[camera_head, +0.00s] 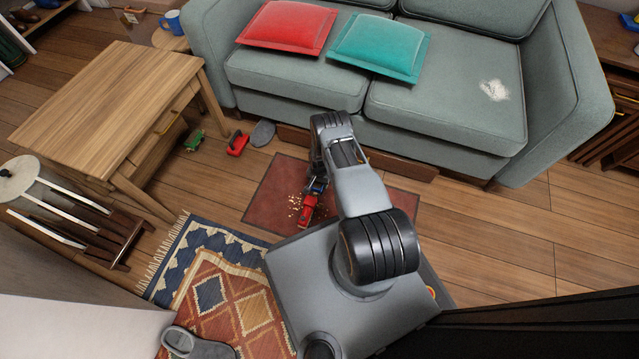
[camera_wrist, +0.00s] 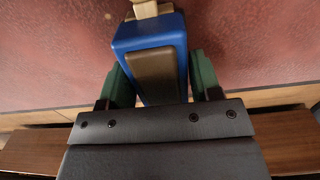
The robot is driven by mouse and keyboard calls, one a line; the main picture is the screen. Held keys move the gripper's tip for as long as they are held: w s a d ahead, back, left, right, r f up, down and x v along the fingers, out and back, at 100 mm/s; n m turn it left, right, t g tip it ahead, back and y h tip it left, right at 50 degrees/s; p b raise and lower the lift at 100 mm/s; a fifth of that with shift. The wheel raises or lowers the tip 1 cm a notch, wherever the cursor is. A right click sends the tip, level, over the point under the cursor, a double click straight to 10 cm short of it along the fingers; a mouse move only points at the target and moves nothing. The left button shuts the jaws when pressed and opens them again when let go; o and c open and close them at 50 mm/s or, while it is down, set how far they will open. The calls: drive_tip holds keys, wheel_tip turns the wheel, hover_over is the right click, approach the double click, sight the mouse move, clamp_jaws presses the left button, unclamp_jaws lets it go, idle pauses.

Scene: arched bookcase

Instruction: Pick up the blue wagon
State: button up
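The blue wagon (camera_wrist: 150,36) has a brown block on top and lies between the two green-padded fingers of my gripper (camera_wrist: 160,78) in the wrist view. The pads are close along both its sides; whether they press on it cannot be told. A pale wooden piece (camera_wrist: 146,9) is at the wagon's far end. In the head view the blue wagon (camera_head: 316,187) is small, on or just over the dark red mat (camera_head: 266,196), partly hidden by my arm. A red toy vehicle (camera_head: 307,211) is right beside it.
Pale crumbs (camera_head: 294,203) lie on the mat beside the red vehicle. The grey-green sofa (camera_head: 290,82) stands behind. A wooden table (camera_head: 105,95) is at left, with a red toy (camera_head: 237,143) and green toy (camera_head: 194,140) near it. A patterned rug (camera_head: 205,255) lies in front. Floor at right is clear.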

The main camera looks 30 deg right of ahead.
drive_tip(key=c, duration=0.5)
drive_tip(key=shift+r, duration=0.2)
